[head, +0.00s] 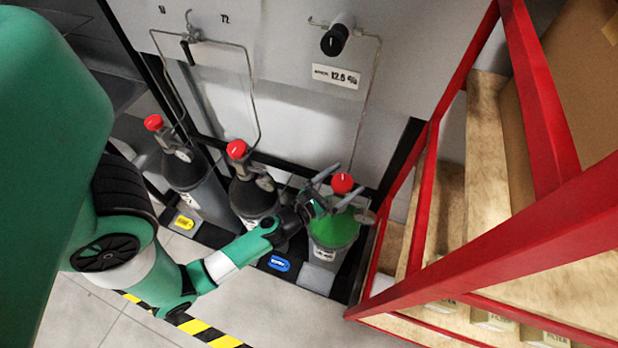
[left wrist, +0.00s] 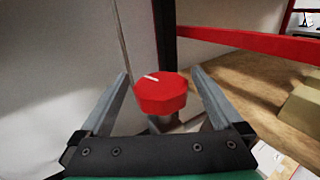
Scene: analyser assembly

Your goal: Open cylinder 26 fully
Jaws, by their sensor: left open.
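Three gas cylinders stand in a row, each with a red valve knob. The rightmost one has a green shoulder (head: 333,229), and its red knob (head: 342,183) shows in the head view. No number 26 is readable on any cylinder. My left gripper (head: 338,188) is open at this right cylinder's valve. In the left wrist view the red knob (left wrist: 161,93), with a white mark on its top, appears between the two open fingers, with a gap on each side. My right gripper is in neither view.
The middle cylinder (head: 254,195) and left cylinder (head: 196,184) have dark shoulders and red knobs. A red-framed shelf (head: 425,200) stands close on the right. Behind is a panel with thin pipes, a black regulator knob (head: 335,40) and a "12.5 %" label (head: 336,76).

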